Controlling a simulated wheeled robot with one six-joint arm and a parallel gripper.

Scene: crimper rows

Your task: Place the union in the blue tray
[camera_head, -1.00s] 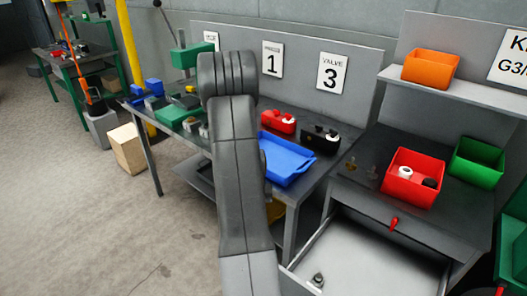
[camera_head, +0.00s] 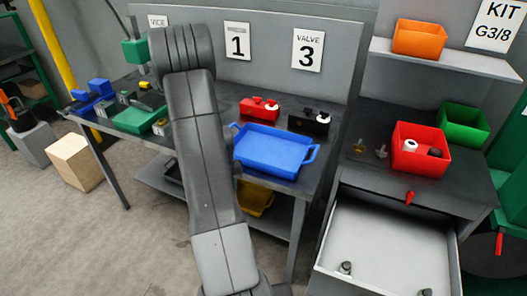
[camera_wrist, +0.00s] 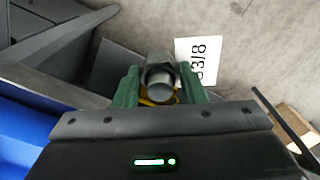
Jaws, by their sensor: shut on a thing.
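In the wrist view, my gripper (camera_wrist: 159,86) has its green fingers closed on a grey metal fitting, the union (camera_wrist: 161,78), with its round end facing the camera. The blue tray (camera_head: 272,150) lies on the workbench right of my arm in the head view, and its visible floor is empty. A blue surface, likely the tray (camera_wrist: 20,135), shows at the left edge of the wrist view, apart from the union.
On the bench (camera_head: 225,100), a red block (camera_head: 259,108) and black block (camera_head: 309,122) stand behind the tray. Right are a red bin (camera_head: 418,150), a green bin (camera_head: 464,125) and an open drawer (camera_head: 385,245) holding small fittings. A yellow bin (camera_head: 256,198) sits below.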

